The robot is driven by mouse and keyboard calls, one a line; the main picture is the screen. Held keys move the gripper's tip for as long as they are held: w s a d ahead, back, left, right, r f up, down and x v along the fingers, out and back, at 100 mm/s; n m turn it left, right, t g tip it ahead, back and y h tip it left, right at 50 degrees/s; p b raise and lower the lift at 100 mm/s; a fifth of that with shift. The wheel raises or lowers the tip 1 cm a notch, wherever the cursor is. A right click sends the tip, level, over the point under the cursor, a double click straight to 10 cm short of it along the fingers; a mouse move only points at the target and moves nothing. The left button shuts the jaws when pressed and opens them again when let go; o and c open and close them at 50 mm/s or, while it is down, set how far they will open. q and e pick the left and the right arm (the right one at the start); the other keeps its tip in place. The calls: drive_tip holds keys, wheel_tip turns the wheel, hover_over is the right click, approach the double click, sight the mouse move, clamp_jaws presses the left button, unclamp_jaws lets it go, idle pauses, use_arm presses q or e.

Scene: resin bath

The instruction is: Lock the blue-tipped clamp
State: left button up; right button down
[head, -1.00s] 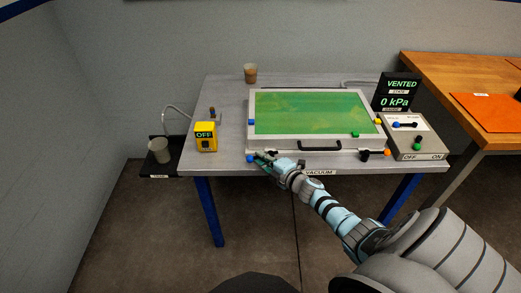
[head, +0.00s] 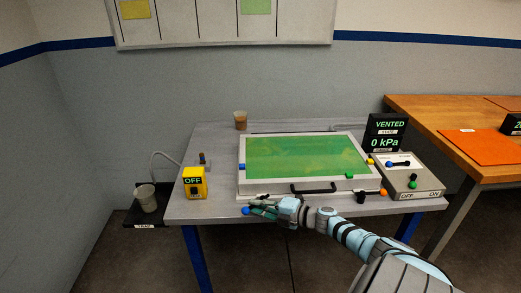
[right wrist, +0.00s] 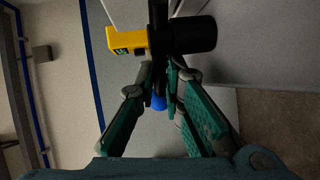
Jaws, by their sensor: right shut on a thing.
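The blue-tipped clamp shows its blue tip (head: 246,210) at the front left of the green-windowed chamber, near the table's front edge. My right gripper (head: 264,209) is at this clamp, its arm reaching in from the lower right. In the right wrist view, the fingers (right wrist: 164,76) are closed on the clamp's dark bar, and the blue tip (right wrist: 159,103) shows between them. The clamp's base is mostly hidden by the gripper in the head view. The chamber lid (head: 240,180) lies flat with its black handle (head: 313,189) at the front. My left gripper is out of view.
An orange-tipped clamp (head: 383,191) is at the chamber's front right. A control box (head: 428,183) and a display reading VENTED, 0 kPa (head: 388,134) stand right.

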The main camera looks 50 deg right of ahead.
drive_tip(key=shift+s+a+f, duration=0.1)
drive_tip(key=shift+a+f, duration=0.15)
drive_tip(key=shift+a, duration=0.1)
drive_tip(key=c, duration=2)
unclamp_jaws()
drive_tip(key=o, duration=0.3)
drive_tip(key=shift+a+r, duration=0.1)
drive_tip(key=shift+a, duration=0.05)
drive_tip(key=shift+r, duration=0.15)
drive_tip(key=v, duration=1.1)
drive_tip(key=shift+s+r, duration=0.15)
drive_tip(key=shift+s, duration=0.2)
